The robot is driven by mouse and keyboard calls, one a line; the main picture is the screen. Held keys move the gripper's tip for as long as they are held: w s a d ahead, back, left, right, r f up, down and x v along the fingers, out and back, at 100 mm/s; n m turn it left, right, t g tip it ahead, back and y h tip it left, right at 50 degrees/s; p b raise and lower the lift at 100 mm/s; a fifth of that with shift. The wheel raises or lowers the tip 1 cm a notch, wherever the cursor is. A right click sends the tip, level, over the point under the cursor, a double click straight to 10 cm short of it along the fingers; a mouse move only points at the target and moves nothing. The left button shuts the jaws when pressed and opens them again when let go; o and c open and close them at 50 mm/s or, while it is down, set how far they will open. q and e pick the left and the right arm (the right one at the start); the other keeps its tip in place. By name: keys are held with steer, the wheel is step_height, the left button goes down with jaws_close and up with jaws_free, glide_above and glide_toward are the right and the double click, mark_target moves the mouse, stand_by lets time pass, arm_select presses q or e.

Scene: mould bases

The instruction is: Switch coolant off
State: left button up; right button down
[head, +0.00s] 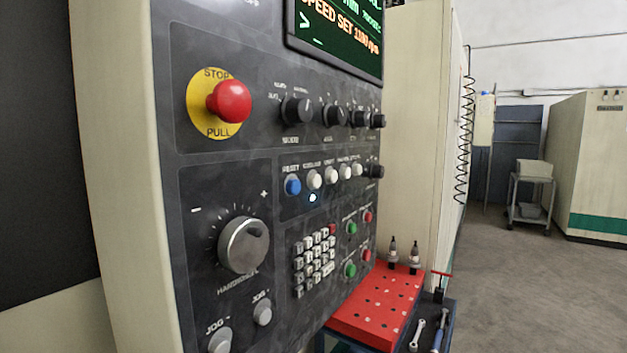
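The machine's dark control panel (225,150) fills the left and middle of the head view, seen at an angle. A row of round buttons crosses it, starting with a blue button (292,186) labelled RESET. Right of it is a white button (314,179) whose small blurred label looks like COOLANT. A small indicator lamp (313,198) just below this white button glows bluish white. More white buttons (331,175) follow to the right, with labels too small to read surely. Neither of my grippers is in view.
A red STOP button (230,101) on a yellow disc, a handwheel (243,245), several dark knobs (297,110) and a keypad (315,258) surround the row. A red perforated tray (378,305) with tool holders stands below right. Open floor (535,295) lies further right.

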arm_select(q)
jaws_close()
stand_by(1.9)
